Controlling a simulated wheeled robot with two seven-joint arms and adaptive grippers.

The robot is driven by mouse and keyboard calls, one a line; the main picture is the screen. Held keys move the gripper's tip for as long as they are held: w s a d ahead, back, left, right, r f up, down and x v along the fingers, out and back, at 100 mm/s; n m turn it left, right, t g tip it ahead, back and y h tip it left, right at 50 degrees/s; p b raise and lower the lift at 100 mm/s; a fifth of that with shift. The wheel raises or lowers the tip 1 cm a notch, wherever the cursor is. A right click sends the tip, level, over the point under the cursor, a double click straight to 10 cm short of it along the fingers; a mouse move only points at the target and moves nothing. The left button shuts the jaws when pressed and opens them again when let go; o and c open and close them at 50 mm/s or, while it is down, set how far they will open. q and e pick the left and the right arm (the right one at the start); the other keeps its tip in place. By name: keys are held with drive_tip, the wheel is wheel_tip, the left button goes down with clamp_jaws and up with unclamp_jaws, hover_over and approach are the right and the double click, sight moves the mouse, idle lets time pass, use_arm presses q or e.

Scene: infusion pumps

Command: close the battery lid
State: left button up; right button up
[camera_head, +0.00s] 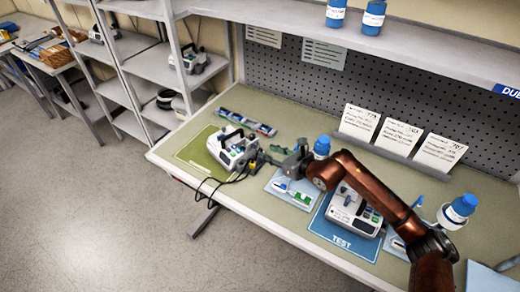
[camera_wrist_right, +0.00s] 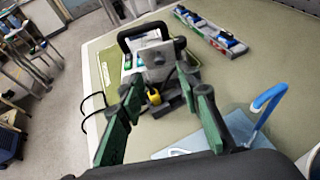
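A white and grey infusion pump (camera_head: 228,146) with a black handle stands on the green mat (camera_head: 197,152) at the left of the bench. In the right wrist view the pump (camera_wrist_right: 148,58) stands just beyond my fingertips, with a grey clamp-like part and a yellow piece (camera_wrist_right: 154,97) at its near side. I cannot make out the battery lid or whether it is open. My right gripper (camera_head: 265,158) reaches in from the right beside the pump. In the wrist view its green fingers (camera_wrist_right: 162,90) are spread apart with nothing gripped between them. My left gripper is not in view.
A second pump (camera_head: 350,214) stands on the blue TEST mat (camera_head: 335,238) under my right arm. A tray of small parts (camera_head: 247,123) lies behind the first pump. A blue-capped bottle (camera_head: 322,147) stands behind my wrist. A black cable hangs over the bench's front edge.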

sight(256, 147)
drive_tip(key=x, duration=0.6)
drive_tip(key=shift+w+a+f+b, duration=0.1)
drive_tip(key=shift+w+a+b, duration=0.15)
drive_tip(key=shift+b, duration=0.05)
drive_tip(key=shift+c, duration=0.5)
